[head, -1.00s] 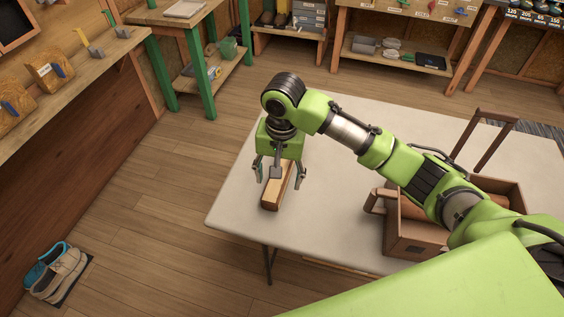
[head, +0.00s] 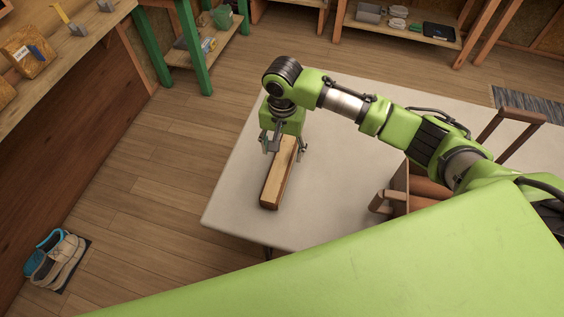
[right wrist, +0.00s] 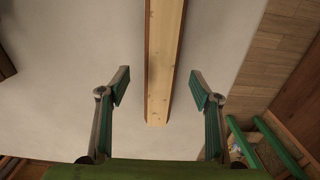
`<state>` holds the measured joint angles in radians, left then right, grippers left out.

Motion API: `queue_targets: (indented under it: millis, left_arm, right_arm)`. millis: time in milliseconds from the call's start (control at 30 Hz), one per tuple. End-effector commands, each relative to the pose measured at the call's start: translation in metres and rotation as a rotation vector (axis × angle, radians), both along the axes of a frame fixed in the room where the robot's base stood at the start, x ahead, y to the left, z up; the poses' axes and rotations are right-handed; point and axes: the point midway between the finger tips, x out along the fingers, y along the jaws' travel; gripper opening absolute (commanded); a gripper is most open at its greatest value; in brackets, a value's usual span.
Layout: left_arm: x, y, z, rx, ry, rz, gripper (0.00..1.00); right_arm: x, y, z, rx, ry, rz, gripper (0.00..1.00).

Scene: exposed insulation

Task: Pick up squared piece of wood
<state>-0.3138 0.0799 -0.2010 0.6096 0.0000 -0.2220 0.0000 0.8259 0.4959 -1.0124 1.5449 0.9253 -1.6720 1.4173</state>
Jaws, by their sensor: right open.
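The squared piece of wood (head: 277,178) is a long pale bar with darker brown sides. It lies flat on the light table (head: 236,192) near its left end. My right gripper (head: 284,148) is open above the bar's far end and points down. In the right wrist view the bar (right wrist: 162,60) runs down the middle, and its end lies between the two spread fingers (right wrist: 160,92). Neither finger touches it there. My left gripper is not in view.
A wooden box (head: 399,190) with a tall handle (head: 521,116) stands on the table's right, partly hidden by my arm. Shelves and benches (head: 206,52) line the left and back. Shoes (head: 55,258) lie on the floor at left. The table around the bar is clear.

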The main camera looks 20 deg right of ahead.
Motion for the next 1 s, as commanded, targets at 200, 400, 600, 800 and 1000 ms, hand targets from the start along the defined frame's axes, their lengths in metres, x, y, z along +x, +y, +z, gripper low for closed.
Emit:
queue_targets:
  millis: [200,400,600,800,1000]
  left_arm:
    - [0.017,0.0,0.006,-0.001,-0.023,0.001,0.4]
    - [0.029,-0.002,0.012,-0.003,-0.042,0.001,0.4]
    - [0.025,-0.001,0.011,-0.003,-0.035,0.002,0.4]
    - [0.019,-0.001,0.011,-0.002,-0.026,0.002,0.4]
    - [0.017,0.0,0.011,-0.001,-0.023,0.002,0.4]
  right_arm:
    - [0.0,0.0,-0.017,-0.002,0.001,0.001,0.58]
    - [0.0,0.001,-0.047,-0.001,0.001,0.001,0.58]
    - [0.0,0.001,-0.057,-0.001,-0.002,0.002,0.58]
    - [0.0,0.001,-0.057,-0.001,-0.001,0.002,0.43]
    - [0.001,0.002,-0.056,0.001,-0.003,0.002,0.04]
